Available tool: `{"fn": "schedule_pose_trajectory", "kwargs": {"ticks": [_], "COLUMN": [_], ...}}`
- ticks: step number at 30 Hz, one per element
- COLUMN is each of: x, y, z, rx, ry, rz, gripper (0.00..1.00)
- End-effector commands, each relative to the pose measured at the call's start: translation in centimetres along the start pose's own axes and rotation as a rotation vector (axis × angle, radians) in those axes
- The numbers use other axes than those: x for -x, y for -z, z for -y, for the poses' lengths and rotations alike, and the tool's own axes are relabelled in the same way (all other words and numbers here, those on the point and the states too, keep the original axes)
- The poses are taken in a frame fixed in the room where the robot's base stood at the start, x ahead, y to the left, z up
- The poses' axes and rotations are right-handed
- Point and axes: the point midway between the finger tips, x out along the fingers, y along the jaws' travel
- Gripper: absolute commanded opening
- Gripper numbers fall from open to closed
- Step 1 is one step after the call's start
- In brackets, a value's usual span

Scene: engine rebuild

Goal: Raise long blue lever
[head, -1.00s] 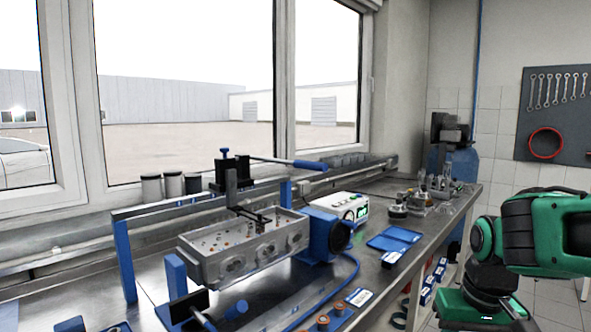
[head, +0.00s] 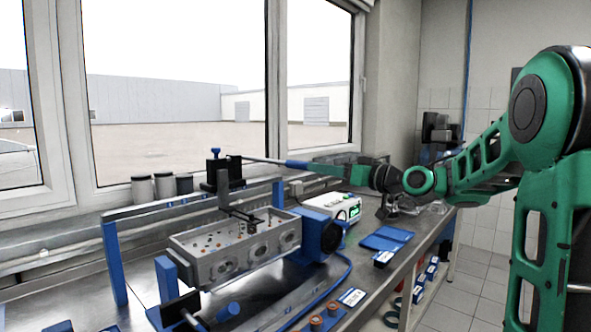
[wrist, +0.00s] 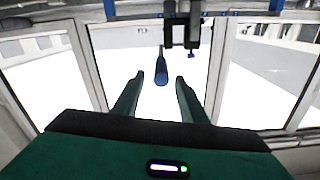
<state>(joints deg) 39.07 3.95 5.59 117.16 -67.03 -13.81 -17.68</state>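The long lever has a thin rod and a blue grip (head: 296,164) and runs nearly level to the right from the dark press head (head: 224,170). My gripper (head: 311,166) is at the right end of the blue grip in the head view. In the wrist view the blue grip (wrist: 161,72) points toward me, between my two green fingers. My gripper (wrist: 159,79) is open there, with a gap on each side of the grip.
A grey cylinder head (head: 235,250) lies in the stand under the press. A white control box (head: 333,205) and blue tray (head: 387,239) are on the bench to the right. Dark canisters (head: 163,186) stand by the window.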

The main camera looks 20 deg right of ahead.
Motion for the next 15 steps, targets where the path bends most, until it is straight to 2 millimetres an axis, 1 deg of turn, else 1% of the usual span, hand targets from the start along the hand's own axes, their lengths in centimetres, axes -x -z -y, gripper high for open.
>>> {"fn": "schedule_pose_trajectory", "kwargs": {"ticks": [12, 15], "x": [-6.9, -8.3], "y": [-0.1, -0.1], "z": [0.2, 0.1], "rx": [0.0, 0.0], "ry": [0.003, 0.002], "rz": [0.003, 0.003], "gripper": [0.39, 0.39]}}
